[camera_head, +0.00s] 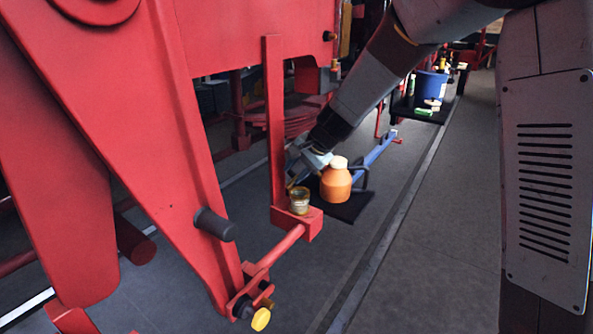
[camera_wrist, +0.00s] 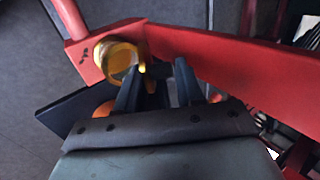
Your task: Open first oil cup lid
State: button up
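The oil cup (camera_head: 299,201) is a small brass-coloured cup standing on a red block at the foot of a red upright bar. In the wrist view the cup (camera_wrist: 116,60) shows a round brass rim with a golden-brown inside. A small yellow-brass piece (camera_wrist: 143,68) shows at its right edge; I cannot tell for sure whether this is the lid. My gripper (camera_wrist: 160,66) has its two dark fingers apart, just right of the cup, with nothing clearly held between them. In the head view my gripper (camera_head: 299,172) is just above the cup, its fingertips partly unclear.
A red rod (camera_head: 282,246) runs from the cup's block to a yellow-capped pin (camera_head: 261,319). A blue bucket (camera_head: 430,86) stands farther back. The floor at right is clear.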

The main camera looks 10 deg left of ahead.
jog(key=c, duration=0.6)
jog(key=shift+a, duration=0.1)
jog(key=shift+a, duration=0.1)
jog(key=shift+w+a+r+h, duration=0.1)
jog(key=shift+a+h, duration=0.15)
jog(key=shift+h, duration=0.15)
jog(key=shift+w+a+r+g+h, duration=0.1)
jog(key=shift+w+a+g+h, duration=0.1)
jog(key=shift+a+g+h, duration=0.55)
jog(key=shift+d, duration=0.25)
jog(key=o, duration=0.9)
jog(key=shift+d+t, duration=0.15)
jog(key=shift+t, duration=0.1)
